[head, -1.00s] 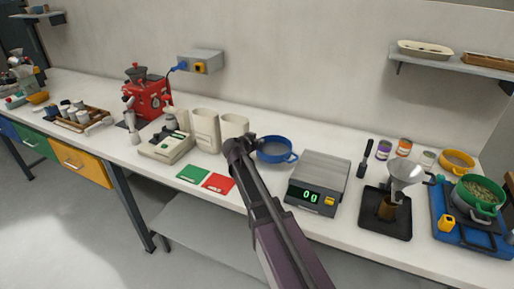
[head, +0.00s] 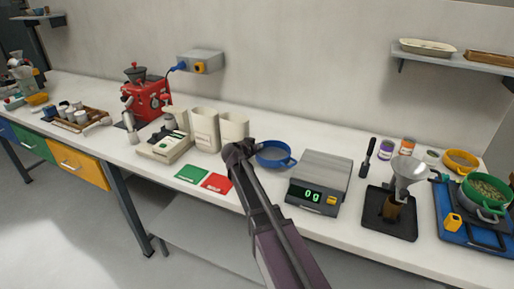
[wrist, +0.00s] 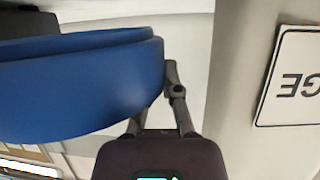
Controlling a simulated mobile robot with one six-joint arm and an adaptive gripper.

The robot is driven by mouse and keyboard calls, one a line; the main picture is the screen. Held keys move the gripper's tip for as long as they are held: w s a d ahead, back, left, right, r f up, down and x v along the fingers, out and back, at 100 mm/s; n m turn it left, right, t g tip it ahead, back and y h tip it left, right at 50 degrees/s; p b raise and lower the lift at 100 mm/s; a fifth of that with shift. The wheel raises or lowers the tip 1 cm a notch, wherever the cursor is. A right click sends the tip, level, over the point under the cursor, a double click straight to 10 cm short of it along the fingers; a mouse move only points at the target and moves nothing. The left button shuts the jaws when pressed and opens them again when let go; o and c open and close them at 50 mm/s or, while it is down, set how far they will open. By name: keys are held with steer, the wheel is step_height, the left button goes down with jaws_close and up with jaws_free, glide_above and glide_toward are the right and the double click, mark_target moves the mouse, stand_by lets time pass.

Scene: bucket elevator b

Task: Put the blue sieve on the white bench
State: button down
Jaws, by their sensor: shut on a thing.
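The fingers partly hide behind the sieve and the wrist.
A scale (head: 322,172) reading 0 g stands just right of the sieve. Cream canisters (head: 206,130) stand behind my gripper to the left. Green (head: 192,174) and red (head: 217,183) cards lie in front. A funnel stand (head: 392,210) is further right.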

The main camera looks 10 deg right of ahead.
steer(key=shift+f, duration=0.3)
steer(key=c, duration=0.8)
jaws_free()
steer(key=shift+r, duration=0.15)
steer(key=shift+r, duration=0.3)
steer(key=p+v, duration=0.4)
steer(key=v, duration=0.8)
steer(key=shift+f+p, duration=0.15)
steer(key=shift+p, duration=0.2)
steer(key=shift+s, duration=0.1)
